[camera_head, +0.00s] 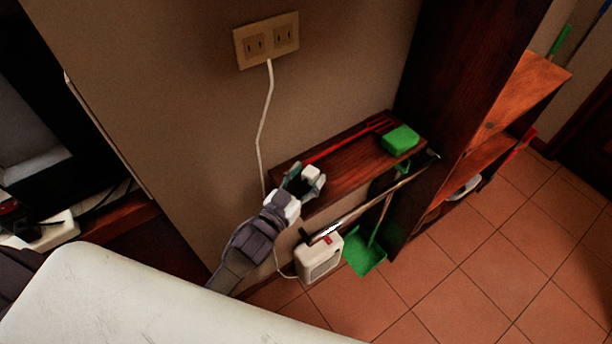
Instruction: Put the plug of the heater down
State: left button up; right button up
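My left gripper (306,181) is at the left end of the dark red wooden shelf, with its fingers apart. A small white block (311,173), which looks like the plug, is between or just beyond the fingertips. I cannot tell whether the fingers press on it. The white heater (320,259) stands on the floor below the shelf, and a thin white cord (285,273) runs to its left side. My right gripper is not in view.
The shelf (350,170) carries a green block (400,139) and thin red sticks. A metal bar (372,204) slants in front of it. A green dustpan (364,258) is right of the heater. A tall wooden cabinet (455,90) stands right. The tiled floor at right is clear.

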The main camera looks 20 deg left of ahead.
pick_arm(q)
jog(key=shift+s+f, duration=0.25)
jog(key=shift+f, duration=0.65)
jog(key=shift+r, duration=0.2)
jog(key=shift+w+d+r+p, duration=0.1)
jog(key=shift+r+p, duration=0.4)
jog(key=b+v, duration=0.1)
jog(key=v, duration=1)
jog(key=s+a+f+g+y, duration=0.1)
jog(key=s+f+g, duration=0.15)
jog(key=f, duration=0.65)
jog(key=s+a+f+n+g+y, duration=0.1)
jog(key=s+f+g, duration=0.15)
jog(key=f, duration=0.65)
jog(key=s+a+f+g+y, duration=0.1)
jog(key=s+f+g, duration=0.15)
jog(key=f, duration=0.65)
jog(key=s+a+f+g+y, duration=0.1)
jog(key=s+f+g, duration=0.3)
jog(key=s+f, duration=0.5)
jog(key=s+a+f+g+y, duration=0.1)
jog(key=s+a+f+g, duration=0.1)
jog(key=s+f+g, duration=0.3)
jog(key=s+f, duration=0.4)
jog(key=s, duration=0.6)
jog(key=shift+s, duration=0.4)
